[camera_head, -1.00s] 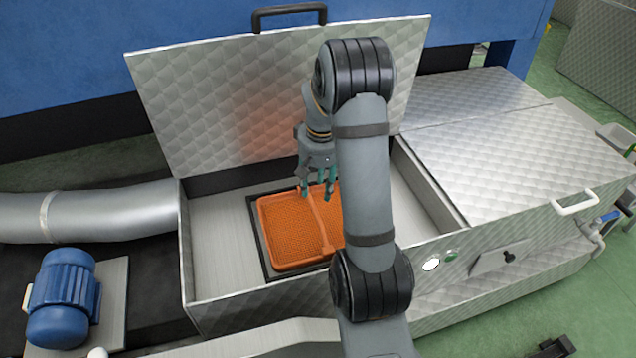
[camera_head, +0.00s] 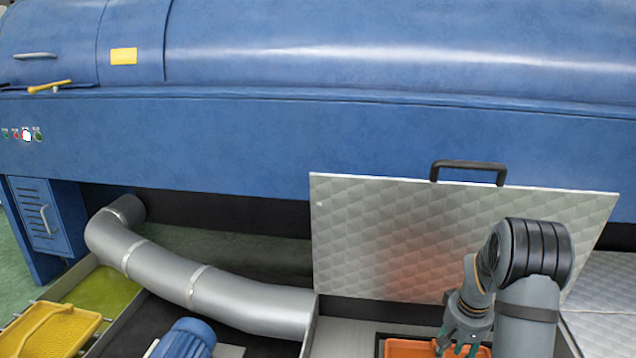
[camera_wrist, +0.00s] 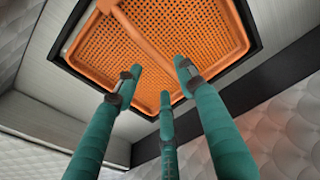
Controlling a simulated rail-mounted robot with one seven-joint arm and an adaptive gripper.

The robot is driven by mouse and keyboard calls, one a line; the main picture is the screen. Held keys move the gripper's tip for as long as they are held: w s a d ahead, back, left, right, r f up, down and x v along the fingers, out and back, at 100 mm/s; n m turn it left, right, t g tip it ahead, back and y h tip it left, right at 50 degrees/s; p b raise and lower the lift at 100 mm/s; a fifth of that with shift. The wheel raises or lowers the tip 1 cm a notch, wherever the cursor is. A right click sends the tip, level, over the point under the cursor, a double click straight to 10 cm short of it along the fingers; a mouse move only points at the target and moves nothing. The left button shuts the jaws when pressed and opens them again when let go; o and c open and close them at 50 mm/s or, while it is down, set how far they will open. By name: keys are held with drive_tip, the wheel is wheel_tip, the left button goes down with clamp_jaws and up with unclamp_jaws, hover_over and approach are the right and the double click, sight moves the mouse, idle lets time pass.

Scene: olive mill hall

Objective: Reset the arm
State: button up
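My gripper (camera_head: 458,342) is at the lower right of the head view, in front of the raised metal lid and above the orange basket (camera_head: 408,348). In the wrist view, the three green fingers of my gripper (camera_wrist: 158,82) are spread apart with nothing between them. The orange perforated basket (camera_wrist: 200,45) with its bar-like handle lies beyond the fingertips, inside a dark square frame. The fingers appear apart from the basket. Most of the basket is cut off by the lower edge of the head view.
The quilted metal lid (camera_head: 370,235) stands open behind my arm. A large blue machine (camera_head: 300,130) fills the back. A silver pipe (camera_head: 230,297), a blue motor (camera_head: 188,340) and a yellow basket (camera_head: 50,330) are at the lower left.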

drive_tip(key=f, duration=0.7)
drive_tip(key=shift+w+d+f, duration=0.1)
drive_tip(key=shift+w+f, duration=0.1)
drive_tip(key=shift+w, duration=0.2)
drive_tip(key=shift+r, duration=0.25)
drive_tip(key=shift+r, duration=0.1)
